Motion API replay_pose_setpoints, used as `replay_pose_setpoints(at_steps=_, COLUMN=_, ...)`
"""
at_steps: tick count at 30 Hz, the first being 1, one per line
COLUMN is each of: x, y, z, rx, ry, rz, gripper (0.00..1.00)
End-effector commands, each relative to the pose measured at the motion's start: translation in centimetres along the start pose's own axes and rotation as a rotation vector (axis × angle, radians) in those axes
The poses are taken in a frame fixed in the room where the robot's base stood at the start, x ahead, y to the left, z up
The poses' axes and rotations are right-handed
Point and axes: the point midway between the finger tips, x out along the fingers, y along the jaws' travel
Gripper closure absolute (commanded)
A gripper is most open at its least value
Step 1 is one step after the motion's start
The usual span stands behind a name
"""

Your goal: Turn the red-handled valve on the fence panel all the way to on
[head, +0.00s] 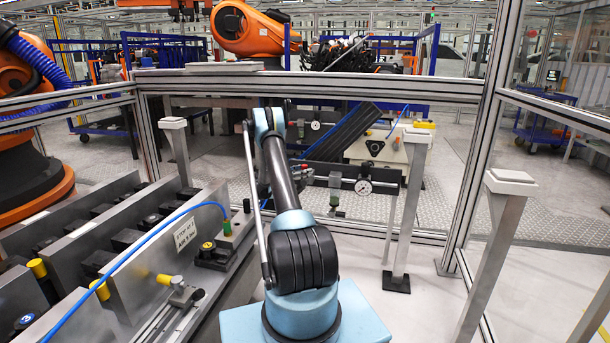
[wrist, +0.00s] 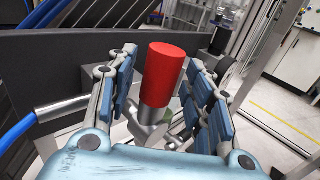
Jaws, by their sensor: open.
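The red handle (wrist: 165,75) of the valve is a smooth red cylinder in the middle of the wrist view. It is on a grey metal lever or stem (wrist: 148,122). My gripper (wrist: 163,62) is open, with blue-padded fingers on the left and right of the handle. The handle stands between them, with a visible gap on its left side; I cannot tell if the right finger touches it. The valve body is mostly hidden below the handle. In the head view my arm covers much of this area, and the gripper is not clear there.
A dark panel bar with a round gauge (head: 363,187) lies right of my arm. A metal fixture rack (head: 110,240) with a blue hose (head: 150,255) stands at left. Fence posts (head: 484,130) stand at right. An orange robot (head: 245,28) is beyond the fence.

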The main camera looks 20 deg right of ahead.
Motion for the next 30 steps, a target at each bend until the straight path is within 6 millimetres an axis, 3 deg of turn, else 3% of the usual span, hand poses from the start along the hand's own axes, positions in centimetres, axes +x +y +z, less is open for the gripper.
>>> replay_pose_setpoints(at_steps=11, x=0.5, y=0.0, z=0.0, rx=0.0, ry=0.0, rz=0.0, gripper=0.55)
replay_pose_setpoints(at_steps=17, x=0.5, y=0.0, z=0.0, rx=0.0, ry=0.0, rz=0.0, gripper=1.0)
replay_pose_setpoints(at_steps=20, x=1.2, y=-0.2, z=0.0, rx=0.0, ry=0.0, rz=-0.002, gripper=1.0)
replay_pose_setpoints(at_steps=30, x=-0.8, y=0.4, z=0.1, rx=0.045, ry=0.046, rz=0.015, gripper=1.0)
